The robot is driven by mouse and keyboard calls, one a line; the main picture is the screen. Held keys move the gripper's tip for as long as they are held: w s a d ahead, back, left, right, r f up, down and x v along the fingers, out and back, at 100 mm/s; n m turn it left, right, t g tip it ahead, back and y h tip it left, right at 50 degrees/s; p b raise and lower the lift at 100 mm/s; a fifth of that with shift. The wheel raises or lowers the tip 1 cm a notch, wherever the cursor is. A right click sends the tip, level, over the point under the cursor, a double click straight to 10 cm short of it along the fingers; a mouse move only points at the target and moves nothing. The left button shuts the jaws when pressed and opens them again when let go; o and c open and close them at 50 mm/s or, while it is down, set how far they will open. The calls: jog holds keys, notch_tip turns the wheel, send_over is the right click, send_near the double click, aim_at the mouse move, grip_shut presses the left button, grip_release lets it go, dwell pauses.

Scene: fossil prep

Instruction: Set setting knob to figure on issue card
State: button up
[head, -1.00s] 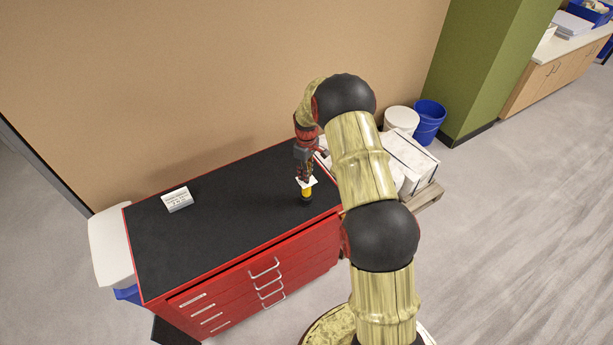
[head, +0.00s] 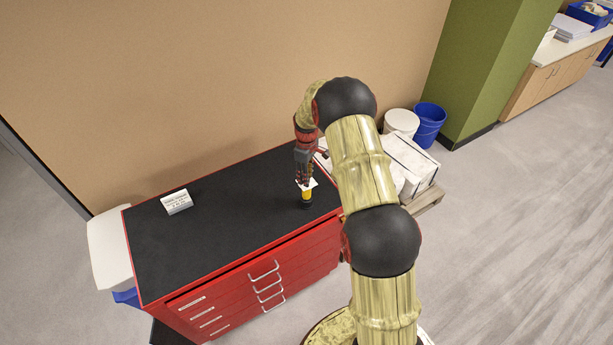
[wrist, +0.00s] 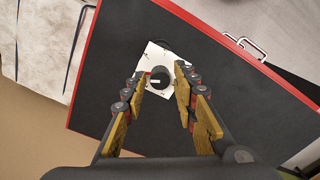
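The setting knob (wrist: 159,79) is a round black dial with a white pointer mark, on a white plate (wrist: 154,58) with small marks too small to read. In the wrist view the knob lies between and just beyond the fingertips of my gripper (wrist: 162,78), which is open above it. In the head view my gripper (head: 305,190) points down over the plate at the right end of the black top; it hides the knob there. The issue card (head: 177,201) is a small white tented card at the left of the top. Its figure is too small to read.
The black top (head: 220,235) belongs to a red drawer cabinet (head: 270,275) against a tan wall. Its middle is clear. White blocks (head: 410,160) on a pallet and blue (head: 429,122) and white buckets stand to the right.

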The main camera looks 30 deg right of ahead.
jog(key=shift+o, duration=0.8)
notch_tip(320, 180, up, 12)
dwell(1.8)
